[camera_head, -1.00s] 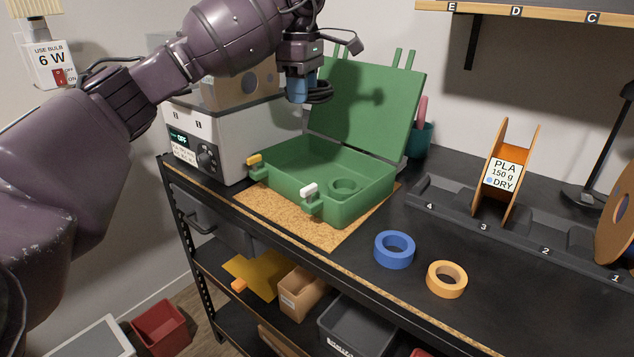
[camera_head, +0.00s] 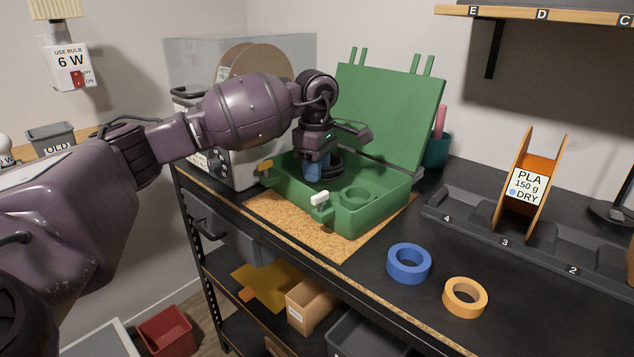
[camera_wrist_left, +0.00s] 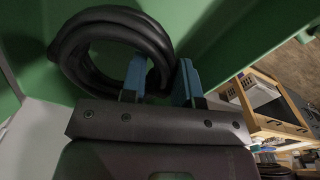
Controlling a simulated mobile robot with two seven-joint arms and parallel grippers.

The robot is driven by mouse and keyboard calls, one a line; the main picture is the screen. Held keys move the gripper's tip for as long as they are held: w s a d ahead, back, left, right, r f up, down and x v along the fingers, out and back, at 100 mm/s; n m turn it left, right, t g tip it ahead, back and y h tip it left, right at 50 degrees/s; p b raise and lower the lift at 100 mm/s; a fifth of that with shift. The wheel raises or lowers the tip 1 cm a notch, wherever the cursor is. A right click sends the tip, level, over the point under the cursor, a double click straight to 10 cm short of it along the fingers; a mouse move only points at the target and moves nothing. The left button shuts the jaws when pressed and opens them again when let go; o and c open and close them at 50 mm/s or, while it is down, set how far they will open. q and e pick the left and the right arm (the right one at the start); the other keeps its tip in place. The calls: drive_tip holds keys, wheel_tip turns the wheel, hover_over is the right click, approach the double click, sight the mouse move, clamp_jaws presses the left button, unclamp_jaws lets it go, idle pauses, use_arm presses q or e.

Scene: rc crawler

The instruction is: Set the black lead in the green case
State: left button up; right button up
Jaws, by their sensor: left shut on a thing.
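The green case (camera_head: 372,217) stands open on a cork mat, its lid (camera_head: 388,112) raised at the back. My left gripper (camera_head: 318,172) points down into the left part of the case. Its blue fingers are shut on the black lead (camera_head: 334,163), a coiled black cable. The lead also shows in the left wrist view (camera_wrist_left: 88,52), beside the blue fingers (camera_wrist_left: 160,82), with green case surfaces around it. Whether the lead touches the case floor cannot be told. My right gripper is not in view.
A blue tape roll (camera_head: 409,278) and a yellow tape roll (camera_head: 465,310) lie on the black bench right of the cork mat (camera_head: 290,220). A grey and white machine (camera_head: 228,165) stands close on the left. An orange spool (camera_head: 520,205) stands in a numbered rack on the right.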

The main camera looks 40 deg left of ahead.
sight(328, 184)
use_arm(q)
wheel_tip(328, 184, down, 3)
drive_tip(key=shift+r, duration=0.1)
drive_tip(key=shift+f, duration=0.35)
drive_tip(key=shift+r, duration=0.15)
drive_tip(key=o, duration=0.9)
drive_tip(key=shift+f, duration=0.2)
drive_tip(key=shift+c, duration=0.2)
drive_tip(key=shift+o, duration=0.8)
drive_tip(key=shift+r, duration=0.1)
